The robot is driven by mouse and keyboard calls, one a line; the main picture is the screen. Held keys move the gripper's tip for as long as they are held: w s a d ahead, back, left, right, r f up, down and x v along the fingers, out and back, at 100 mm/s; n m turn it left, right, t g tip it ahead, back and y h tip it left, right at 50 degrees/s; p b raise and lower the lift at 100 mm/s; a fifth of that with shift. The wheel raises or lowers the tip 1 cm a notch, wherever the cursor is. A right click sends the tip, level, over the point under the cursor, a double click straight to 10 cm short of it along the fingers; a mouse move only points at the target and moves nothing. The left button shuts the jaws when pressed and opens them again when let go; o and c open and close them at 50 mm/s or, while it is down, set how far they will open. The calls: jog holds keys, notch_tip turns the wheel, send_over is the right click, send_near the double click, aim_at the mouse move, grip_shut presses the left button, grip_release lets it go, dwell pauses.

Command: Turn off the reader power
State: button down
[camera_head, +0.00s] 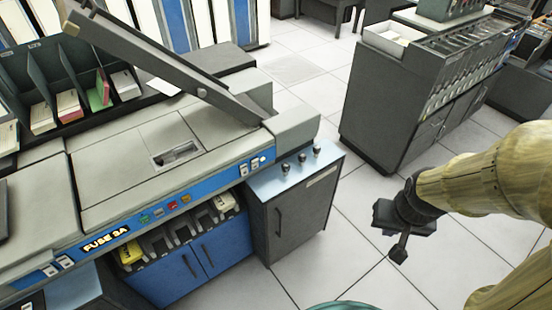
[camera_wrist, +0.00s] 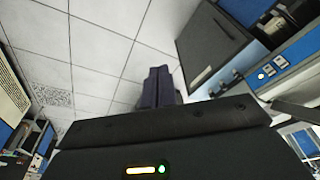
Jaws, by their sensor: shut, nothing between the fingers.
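The grey machine (camera_head: 130,175) with a blue front strip fills the left of the head view. A pair of white rocker switches (camera_head: 249,167) sits at the strip's right end, beside a small round light (camera_head: 262,161). These switches (camera_wrist: 272,67) also show at the right of the wrist view. Another pair of white switches (camera_head: 57,267) is at the strip's lower left. I cannot read which one is the reader power. My gripper (camera_head: 398,254) is shut and empty over open floor, well right of the machine. Its fingers (camera_wrist: 158,74) are together in the wrist view.
A dark cabinet with knobs on its light-blue top (camera_head: 290,172) stands at the machine's right end. A raised grey arm-like bar (camera_head: 165,65) slants over the machine. Another dark card machine (camera_head: 400,100) stands at the back right. Tiled floor (camera_head: 345,235) is clear between them.

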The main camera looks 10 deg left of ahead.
jog(key=w+a+f+n+t+y+b, duration=0.25)
jog(key=w+a+f+n+b, duration=0.2)
jog(key=w+f+n, duration=0.35)
jog(key=w+a+f+n+t+y+b, duration=0.1)
jog(key=w+a+f+n+t+b, duration=0.4)
jog(key=w, duration=0.6)
jog(key=a+f+n+t+y+b, duration=0.1)
jog(key=a+f+n+y+b, duration=0.3)
jog(key=a, duration=0.5)
jog(key=w+a+f+n+t+y+b, duration=0.1)
jog(key=a+f+n+y+b, duration=0.3)
jog(key=a+f+n+y, duration=0.3)
jog(key=a+f+n, duration=0.2)
jog(key=a+n, duration=0.1)
jog(key=n, duration=0.1)
jog(key=shift+w+f+t, duration=0.2)
jog(key=shift+f+t, duration=0.05)
jog(key=shift+t, duration=0.1)
jog(key=shift+w+a+y, duration=0.1)
jog(key=shift+a+y, duration=0.05)
jog(key=shift+y, duration=0.1)
jog(key=p, duration=0.1)
send_near(255, 164)
jog(key=x, duration=0.7)
jog(key=shift+r, duration=0.15)
